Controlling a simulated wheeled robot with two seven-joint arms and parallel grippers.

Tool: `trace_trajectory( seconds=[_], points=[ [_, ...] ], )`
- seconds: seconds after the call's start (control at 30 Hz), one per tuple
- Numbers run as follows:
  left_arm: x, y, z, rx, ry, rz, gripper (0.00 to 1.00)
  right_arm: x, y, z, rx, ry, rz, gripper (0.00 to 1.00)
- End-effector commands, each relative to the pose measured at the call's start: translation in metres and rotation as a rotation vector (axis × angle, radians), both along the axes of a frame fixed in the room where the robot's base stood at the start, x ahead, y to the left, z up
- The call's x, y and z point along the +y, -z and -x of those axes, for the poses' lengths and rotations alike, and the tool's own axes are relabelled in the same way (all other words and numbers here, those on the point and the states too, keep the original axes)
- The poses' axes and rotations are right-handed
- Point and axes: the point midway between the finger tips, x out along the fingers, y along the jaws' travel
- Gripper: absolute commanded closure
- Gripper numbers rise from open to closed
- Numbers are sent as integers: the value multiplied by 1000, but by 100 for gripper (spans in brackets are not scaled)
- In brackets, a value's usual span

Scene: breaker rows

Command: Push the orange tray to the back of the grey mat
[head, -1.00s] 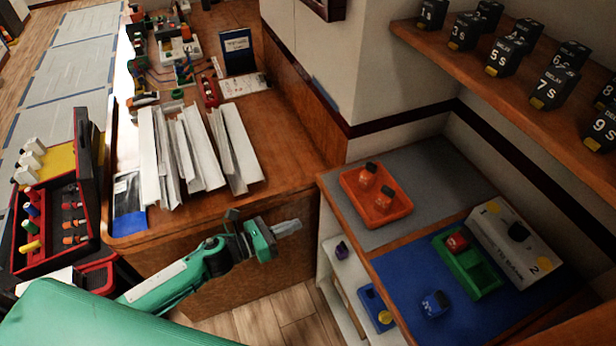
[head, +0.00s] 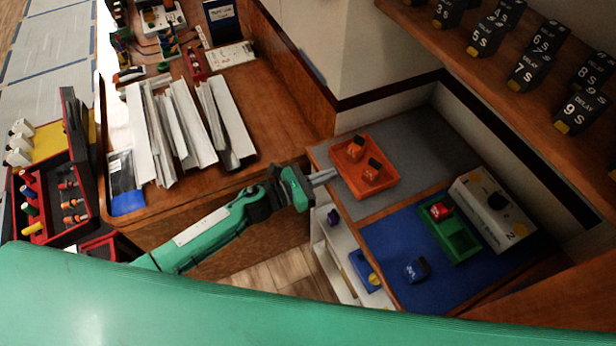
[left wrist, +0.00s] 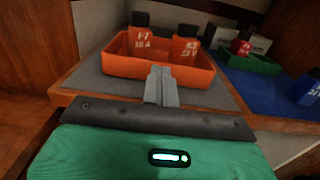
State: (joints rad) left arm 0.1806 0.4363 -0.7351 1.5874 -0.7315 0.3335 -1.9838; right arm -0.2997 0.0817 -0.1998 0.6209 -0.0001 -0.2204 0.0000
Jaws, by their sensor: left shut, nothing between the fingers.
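The orange tray (head: 384,188) sits on the grey mat (head: 425,145) and holds two orange breakers with black tops, one at the back left (head: 355,150) and one nearer the middle (head: 372,172). The tray also shows in the left wrist view (left wrist: 190,78). My left gripper (head: 328,175) is shut and empty, with its tips at the tray's front left side. In the left wrist view the closed fingers (left wrist: 160,85) point at the tray's near wall; I cannot tell whether they touch it. My right gripper is not in view.
A blue mat (head: 390,245) lies to the front right, with a green tray (head: 465,242) holding a red breaker, a loose blue breaker (head: 417,268) and a white box (head: 510,215). A wall rises behind the grey mat. A shelf of black relays (head: 530,70) overhangs at right.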

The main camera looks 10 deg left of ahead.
Motion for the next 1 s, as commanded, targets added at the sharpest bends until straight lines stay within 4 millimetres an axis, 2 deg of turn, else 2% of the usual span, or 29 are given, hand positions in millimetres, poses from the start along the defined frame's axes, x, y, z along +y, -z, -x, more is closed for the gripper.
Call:
trace_trajectory(
  seconds=[0.2, 0.63, 0.9, 1.0],
  points=[
    [-13, 0, -9, 1, -1, -1, 100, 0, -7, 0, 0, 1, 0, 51],
    [-16, 1, -11, 1, 0, 1, 100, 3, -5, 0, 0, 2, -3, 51],
    [-44, 3, -30, -1, 0, 2, 100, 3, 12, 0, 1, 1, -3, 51],
    [-47, 1, -32, 0, -1, 0, 100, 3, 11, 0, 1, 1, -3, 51]
  ],
)
